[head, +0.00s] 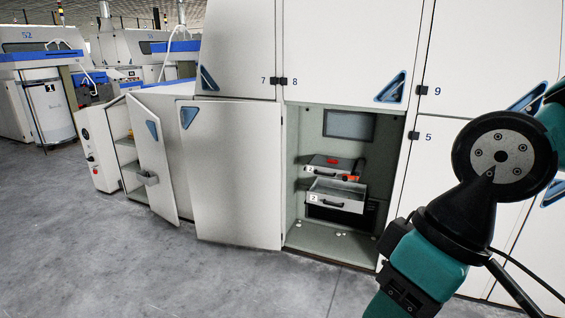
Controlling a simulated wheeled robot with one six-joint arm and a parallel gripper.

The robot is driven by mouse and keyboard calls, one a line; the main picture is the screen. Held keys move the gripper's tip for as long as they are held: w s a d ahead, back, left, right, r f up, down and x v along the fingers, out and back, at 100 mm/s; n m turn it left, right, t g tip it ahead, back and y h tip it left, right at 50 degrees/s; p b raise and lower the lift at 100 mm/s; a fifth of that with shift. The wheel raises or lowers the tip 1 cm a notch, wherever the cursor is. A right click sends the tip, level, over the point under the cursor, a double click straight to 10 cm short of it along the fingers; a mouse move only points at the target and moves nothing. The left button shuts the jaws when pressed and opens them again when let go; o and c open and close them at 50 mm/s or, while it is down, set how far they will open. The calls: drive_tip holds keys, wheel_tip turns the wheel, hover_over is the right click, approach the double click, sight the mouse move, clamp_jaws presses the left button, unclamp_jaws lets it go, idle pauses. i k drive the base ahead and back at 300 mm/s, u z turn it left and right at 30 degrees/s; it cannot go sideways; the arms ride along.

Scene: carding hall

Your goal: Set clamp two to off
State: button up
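An open cabinet compartment (296,225) shows in the middle of the head view. Inside it are two grey units, one above the other: an upper unit (322,172) and a lower, drawer-like unit (338,199) that stands out with an open top. Each bears a small label that seems to read 2. A red part (332,161) lies on top of the upper unit, and an orange-red part with a dark stem (350,178) is at its right. Which one is clamp two, and its setting, I cannot tell. My arm is at the right, apart from the units; its gripper fingers do not show.
A white cabinet door (232,175) stands open left of the compartment. Further left, a narrower door (153,158) with a small bin also stands open. Closed panels marked 5 and 9 are at the right. Grey floor (90,260) is clear at the front left.

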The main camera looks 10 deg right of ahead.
sight(345, 178)
drive_tip(key=z, duration=0.2)
drive_tip(key=i, duration=1.4)
drive_tip(key=u, duration=0.95)
drive_tip(key=i, duration=1.2)
drive_tip(key=z, duration=0.7)
